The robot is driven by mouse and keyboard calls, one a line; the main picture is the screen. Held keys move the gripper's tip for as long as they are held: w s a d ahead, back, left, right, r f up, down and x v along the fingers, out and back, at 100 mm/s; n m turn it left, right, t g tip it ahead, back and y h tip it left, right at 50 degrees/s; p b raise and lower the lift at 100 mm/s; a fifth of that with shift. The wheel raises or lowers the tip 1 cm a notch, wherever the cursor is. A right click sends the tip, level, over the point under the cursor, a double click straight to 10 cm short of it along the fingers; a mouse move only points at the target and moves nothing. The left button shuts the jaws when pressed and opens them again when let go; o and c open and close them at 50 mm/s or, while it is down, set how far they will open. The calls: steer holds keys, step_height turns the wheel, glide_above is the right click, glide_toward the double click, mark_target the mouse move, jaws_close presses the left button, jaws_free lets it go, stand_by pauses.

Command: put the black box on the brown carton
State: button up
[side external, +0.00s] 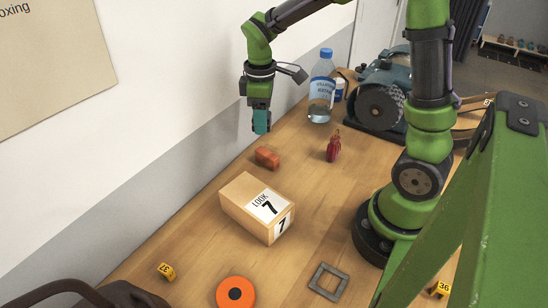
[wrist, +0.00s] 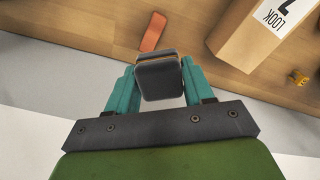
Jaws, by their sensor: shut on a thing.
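The brown carton (side external: 240,211) lies on the wooden table with a white "LOOK 7" label on it; nothing rests on its top. It also shows at the upper right of the wrist view (wrist: 232,45). My gripper (side external: 261,122) is above the table, beyond the carton and near the wall. In the wrist view its teal fingers (wrist: 155,84) are shut on a black box (wrist: 160,82). The box has a thin brownish band near its far edge. In the side view the fingers hide the box.
A reddish-brown block (side external: 267,157) lies between carton and gripper. A water bottle (side external: 321,90), a red object (side external: 334,147) and a grey machine (side external: 378,100) stand farther back.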

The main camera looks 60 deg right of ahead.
steer(key=s+a+r+n, duration=0.25)
steer(key=a+n, duration=0.25)
steer(key=a, duration=0.4)
steer(key=n, duration=0.7)
glide_above(256, 197)
steer(key=f, duration=0.1)
step_height(256, 197, down, 8)
steer(key=shift+r, duration=0.25)
steer(key=shift+f, duration=0.1)
steer(key=o, duration=1)
